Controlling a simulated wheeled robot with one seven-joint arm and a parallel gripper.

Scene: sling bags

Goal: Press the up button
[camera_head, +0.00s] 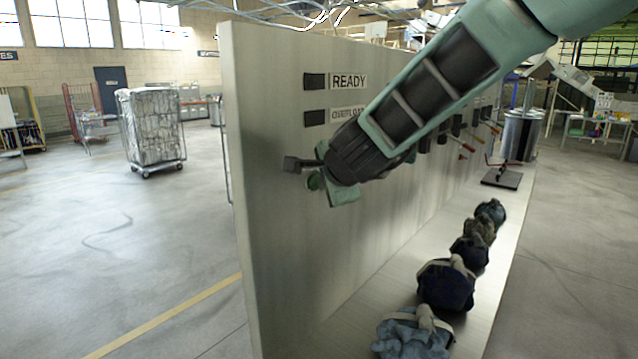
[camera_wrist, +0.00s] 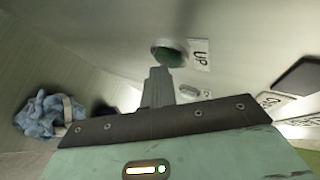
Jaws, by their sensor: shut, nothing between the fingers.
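The up button is a round green button (camera_wrist: 168,52) on the pale panel, with a white UP label (camera_wrist: 201,54) beside it in the wrist view. My gripper (camera_head: 294,163) is shut and empty, close in front of the panel. In the wrist view, the grey fingertips (camera_wrist: 159,73) lie just below the button and overlap its lower edge. I cannot tell whether they touch it. The head view hides the UP label behind my gripper.
The upright panel (camera_head: 275,250) carries READY (camera_head: 349,82) and overload labels with dark indicators. Several sling bags (camera_head: 446,284) lie in a row on the ledge at its foot. A wrapped cart (camera_head: 151,130) stands on the floor at left.

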